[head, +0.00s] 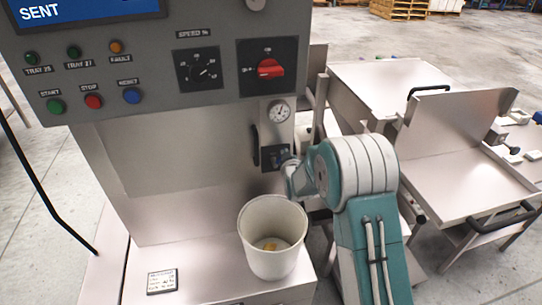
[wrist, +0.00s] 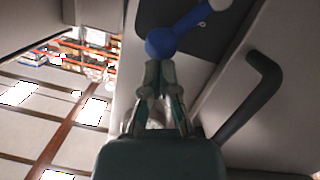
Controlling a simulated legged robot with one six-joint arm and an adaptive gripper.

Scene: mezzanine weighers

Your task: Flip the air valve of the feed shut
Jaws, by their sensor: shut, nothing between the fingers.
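The air valve shows in the wrist view as a blue lever (wrist: 184,28) on a dark plate. Its round blue end lies right at my fingertips, and its bar slants up and right to a pale round part at the top edge. My gripper (wrist: 160,68) is shut with its fingers together and nothing between them. The tips appear to touch or nearly touch the round end; I cannot tell which. In the head view my gripper (head: 285,168) is at the dark valve plate (head: 268,158) below the gauge, and mostly hides the lever.
A round gauge (head: 279,111) sits above the valve plate. A black handle (head: 255,146) stands just left of it and shows in the wrist view (wrist: 250,95). A white bucket (head: 272,240) stands on the ledge below. A red rotary switch (head: 270,69) is higher up. Metal trays (head: 470,150) are at right.

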